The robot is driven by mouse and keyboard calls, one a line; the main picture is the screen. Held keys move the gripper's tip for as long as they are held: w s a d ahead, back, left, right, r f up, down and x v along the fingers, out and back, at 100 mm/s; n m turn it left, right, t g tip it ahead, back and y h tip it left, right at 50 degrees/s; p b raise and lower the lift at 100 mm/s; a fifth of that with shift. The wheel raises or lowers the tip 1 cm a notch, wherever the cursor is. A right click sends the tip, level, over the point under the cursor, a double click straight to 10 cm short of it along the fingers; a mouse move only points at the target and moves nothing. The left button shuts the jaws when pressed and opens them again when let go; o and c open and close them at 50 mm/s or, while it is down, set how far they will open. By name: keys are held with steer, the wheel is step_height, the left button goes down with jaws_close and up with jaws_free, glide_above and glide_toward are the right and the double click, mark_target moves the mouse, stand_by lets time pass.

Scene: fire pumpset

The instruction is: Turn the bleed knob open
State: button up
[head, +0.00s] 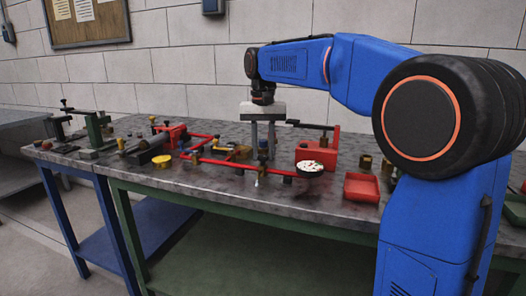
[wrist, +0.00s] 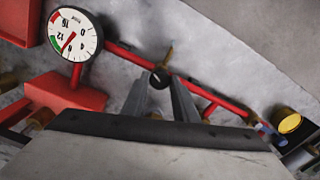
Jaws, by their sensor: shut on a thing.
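A small round black knob (wrist: 159,78) shows between my fingertips in the wrist view, above the red pipework. I take it for the bleed knob. My gripper (wrist: 160,84) points down with one grey finger on each side of the knob, shut on it. In the head view my gripper (head: 263,157) stands upright over the red pipe (head: 222,162) on the bench. The fingers hide the knob there, and I cannot tell how far it is turned. A white-faced gauge (wrist: 76,34) sits left of the fingers in the wrist view; it also shows in the head view (head: 310,167).
A red pump body (head: 322,148) with a dark lever stands right of my gripper. A red tray (head: 361,187) lies farther right. A green vice-like stand (head: 98,131) and loose parts fill the left. The bench's front strip (head: 215,188) is mostly clear.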

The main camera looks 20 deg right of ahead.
mark_target(263, 156)
steer(key=n, duration=0.5)
steer(key=shift+n, duration=0.3)
steer(key=n, duration=0.5)
steer(key=shift+n, duration=0.4)
steer(key=o, duration=1.1)
steer(key=shift+c, duration=0.2)
steer(key=shift+r, duration=0.1)
step_height(263, 156, up, 17)
steer(key=shift+r, duration=0.1)
